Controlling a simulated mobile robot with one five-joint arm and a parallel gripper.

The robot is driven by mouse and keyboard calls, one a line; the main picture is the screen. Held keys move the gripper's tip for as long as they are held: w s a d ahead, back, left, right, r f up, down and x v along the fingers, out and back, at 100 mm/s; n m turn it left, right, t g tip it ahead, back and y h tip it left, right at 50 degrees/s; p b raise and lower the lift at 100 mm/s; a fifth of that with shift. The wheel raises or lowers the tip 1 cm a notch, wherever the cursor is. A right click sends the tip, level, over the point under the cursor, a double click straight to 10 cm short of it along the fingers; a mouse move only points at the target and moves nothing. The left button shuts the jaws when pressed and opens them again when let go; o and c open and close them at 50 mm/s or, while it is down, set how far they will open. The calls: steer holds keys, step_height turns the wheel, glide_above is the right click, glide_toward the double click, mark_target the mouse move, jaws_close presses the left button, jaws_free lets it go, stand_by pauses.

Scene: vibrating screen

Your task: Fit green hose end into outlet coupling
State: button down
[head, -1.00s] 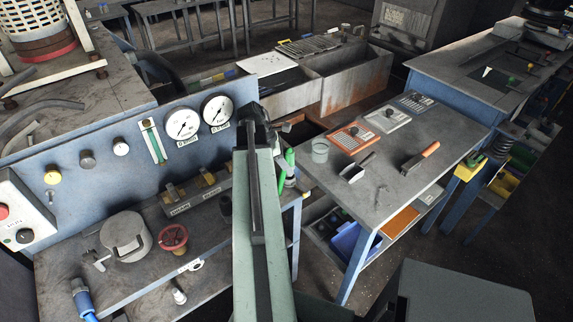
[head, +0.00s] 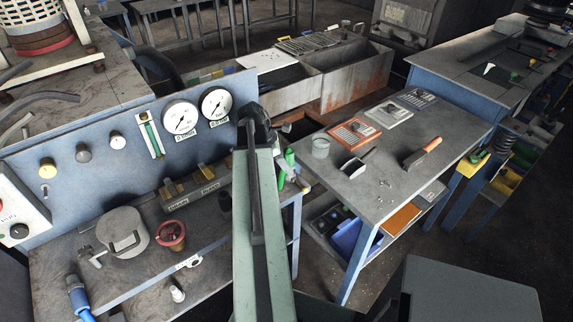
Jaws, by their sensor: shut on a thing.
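My arm reaches away from the camera and hides my gripper, which I cannot make out. Green pieces (head: 289,156) show just right of the arm, by the bench's right end. Another green piece (head: 281,179) shows lower, against the arm's edge. They may belong to the green hose, but its end is not clear. Left of the arm, a rail (head: 190,199) carries brass-coloured valves (head: 207,173) with labels. A dark round fitting (head: 225,201) sits at the rail's right. I cannot tell which part is the outlet coupling.
A blue panel with two gauges (head: 181,117) stands behind the rail. A grey table (head: 390,190) with tools stands right, across a gap.

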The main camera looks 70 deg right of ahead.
steer(key=shift+f, duration=0.2)
steer(key=c, duration=0.8)
jaws_free()
steer(key=shift+r, duration=0.1)
steer(key=shift+c, duration=0.2)
steer(key=p+v, duration=0.7)
steer(key=v, duration=0.1)
